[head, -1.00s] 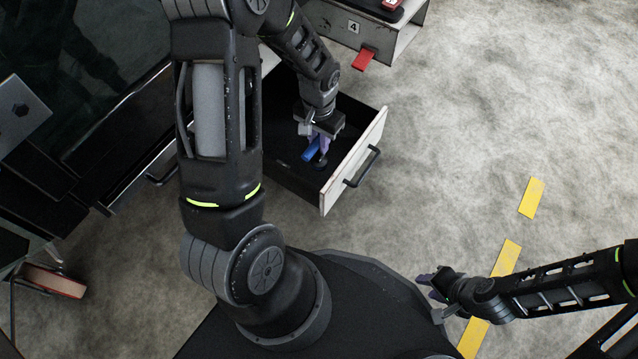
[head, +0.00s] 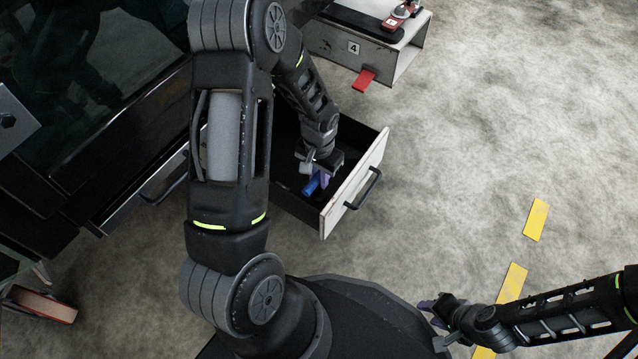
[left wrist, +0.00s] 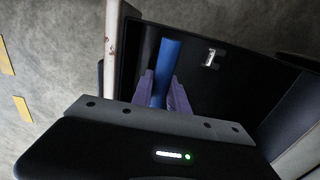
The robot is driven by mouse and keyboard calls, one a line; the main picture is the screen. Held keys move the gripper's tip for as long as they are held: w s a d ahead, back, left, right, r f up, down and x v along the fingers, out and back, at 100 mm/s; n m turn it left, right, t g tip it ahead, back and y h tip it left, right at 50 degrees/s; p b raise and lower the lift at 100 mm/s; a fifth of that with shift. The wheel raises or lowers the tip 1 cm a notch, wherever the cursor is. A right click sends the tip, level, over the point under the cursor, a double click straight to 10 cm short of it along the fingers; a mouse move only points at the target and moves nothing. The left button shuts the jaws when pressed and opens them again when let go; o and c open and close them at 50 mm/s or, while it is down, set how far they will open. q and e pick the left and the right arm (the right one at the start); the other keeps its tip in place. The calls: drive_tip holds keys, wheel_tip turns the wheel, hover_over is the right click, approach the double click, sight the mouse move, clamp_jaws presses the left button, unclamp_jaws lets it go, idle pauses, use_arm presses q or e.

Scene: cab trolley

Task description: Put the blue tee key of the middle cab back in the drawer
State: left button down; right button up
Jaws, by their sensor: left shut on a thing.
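The blue tee key (head: 311,186) is inside the open drawer, and it also shows in the left wrist view (left wrist: 168,62). My left gripper (head: 321,178) reaches down into the drawer. Its purple fingers are shut on the blue key in the left wrist view (left wrist: 170,92). The drawer (head: 328,217) is pulled out, with a pale front and a black handle. Whether the key touches the drawer floor I cannot tell. My right gripper (head: 432,308) is away from the drawer at the lower right; its finger gap is unclear.
A small metal object (left wrist: 211,58) shows in the drawer in the left wrist view. A closed drawer handle (head: 165,187) is to the left. A unit marked 4 (head: 385,48) with a red tab (head: 364,79) stands behind. The floor to the right is clear.

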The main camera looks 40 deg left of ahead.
sight(319, 194)
use_arm(q)
drive_tip(key=shift+f+b, duration=0.6)
drive_tip(key=shift+f, duration=1.05)
drive_tip(key=shift+f, duration=0.15)
drive_tip(key=c, duration=1.3)
unclamp_jaws()
wheel_tip(319, 194, up, 12)
drive_tip(key=p, duration=0.5)
